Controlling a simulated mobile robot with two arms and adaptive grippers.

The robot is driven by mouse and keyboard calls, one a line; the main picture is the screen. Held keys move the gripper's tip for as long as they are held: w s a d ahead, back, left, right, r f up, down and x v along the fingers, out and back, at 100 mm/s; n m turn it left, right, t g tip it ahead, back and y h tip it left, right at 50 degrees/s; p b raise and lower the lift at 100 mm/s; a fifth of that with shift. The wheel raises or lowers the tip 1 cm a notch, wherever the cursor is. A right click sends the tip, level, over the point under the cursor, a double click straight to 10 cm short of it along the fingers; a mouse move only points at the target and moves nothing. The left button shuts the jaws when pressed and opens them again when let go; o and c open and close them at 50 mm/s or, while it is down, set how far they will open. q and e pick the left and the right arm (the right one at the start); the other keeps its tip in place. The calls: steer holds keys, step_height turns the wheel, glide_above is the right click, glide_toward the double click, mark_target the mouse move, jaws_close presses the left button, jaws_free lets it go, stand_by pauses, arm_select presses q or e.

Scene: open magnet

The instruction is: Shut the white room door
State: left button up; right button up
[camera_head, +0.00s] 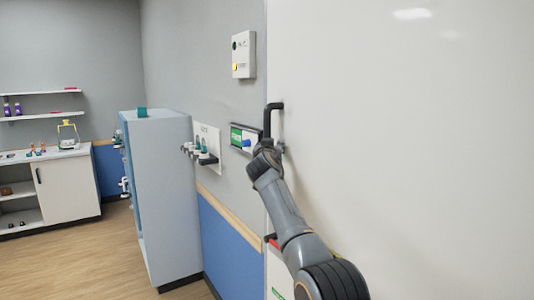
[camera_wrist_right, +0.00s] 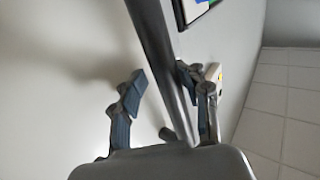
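The white room door (camera_head: 410,130) fills the right side of the head view, its left edge meeting the grey wall in the picture. I cannot tell whether it is fully shut. Its dark bar handle (camera_head: 267,120) stands upright near that edge. My right gripper (camera_head: 265,147) is at the handle's lower part. In the right wrist view the handle (camera_wrist_right: 158,45) runs between the two fingers of my right gripper (camera_wrist_right: 162,88). The fingers are apart, with a clear gap between the left finger and the bar; the right finger is close to it. My left gripper is out of view.
A pale cabinet (camera_head: 170,200) stands along the wall left of the door. A wall box (camera_head: 243,55) and a green-and-white sign (camera_head: 243,138) are beside the door edge. A counter (camera_head: 65,190) stands at the far left. Wooden floor (camera_head: 85,255) is clear at lower left.

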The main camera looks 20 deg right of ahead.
steer(key=v, duration=1.2)
steer(key=shift+s, duration=0.2)
stand_by(0.4)
